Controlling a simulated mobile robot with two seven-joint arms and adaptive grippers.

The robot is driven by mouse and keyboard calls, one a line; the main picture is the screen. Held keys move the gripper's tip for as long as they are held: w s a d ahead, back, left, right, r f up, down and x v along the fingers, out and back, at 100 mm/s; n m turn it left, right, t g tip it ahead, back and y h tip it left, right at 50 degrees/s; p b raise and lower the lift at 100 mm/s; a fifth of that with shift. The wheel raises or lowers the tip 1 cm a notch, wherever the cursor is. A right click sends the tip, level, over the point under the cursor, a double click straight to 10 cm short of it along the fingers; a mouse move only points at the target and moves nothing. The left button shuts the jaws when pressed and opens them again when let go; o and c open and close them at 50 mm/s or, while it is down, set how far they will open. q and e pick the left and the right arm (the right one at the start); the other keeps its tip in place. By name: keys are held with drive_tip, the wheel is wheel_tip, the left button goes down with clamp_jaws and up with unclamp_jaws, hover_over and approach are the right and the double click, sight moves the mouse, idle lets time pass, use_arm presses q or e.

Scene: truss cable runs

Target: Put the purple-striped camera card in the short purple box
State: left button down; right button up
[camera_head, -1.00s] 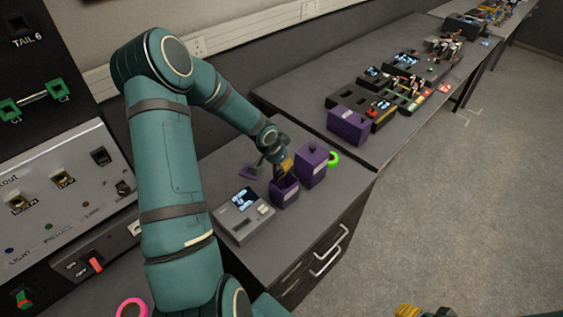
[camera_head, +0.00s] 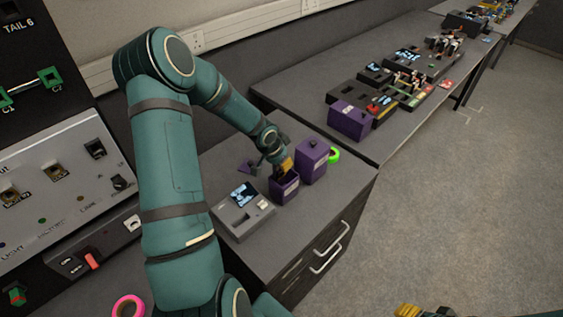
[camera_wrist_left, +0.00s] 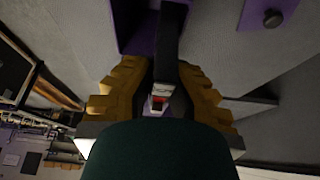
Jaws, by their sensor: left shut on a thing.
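The short purple box (camera_head: 284,194) stands on the near bench between a grey device and a taller purple box. My left gripper (camera_head: 287,170) is directly over its open top, with its yellow fingertips at or just inside the rim. In the left wrist view the fingers (camera_wrist_left: 160,98) are shut on a small card (camera_wrist_left: 158,103) with white and red on it; its purple stripe is not clear. Part of a purple box (camera_wrist_left: 129,35) shows just beyond the fingers. The yellow fingers of my right gripper (camera_head: 424,311) show at the bottom edge, cut off.
The taller purple box (camera_head: 312,162) with a knob on top stands close on the right. The grey device (camera_head: 243,211) with a screen is on the left. A small purple piece (camera_head: 247,167) lies behind the arm.

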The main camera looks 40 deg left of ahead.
use_arm(q)
drive_tip(key=shift+f, duration=0.25)
idle(0.4)
drive_tip(key=shift+f+b, duration=0.35)
drive_tip(key=shift+b, duration=0.15)
drive_tip(key=shift+f+b, duration=0.8)
drive_tip(key=shift+f, duration=0.1)
drive_tip(key=c, duration=1.1)
unclamp_jaws()
drive_tip(key=shift+c, duration=1)
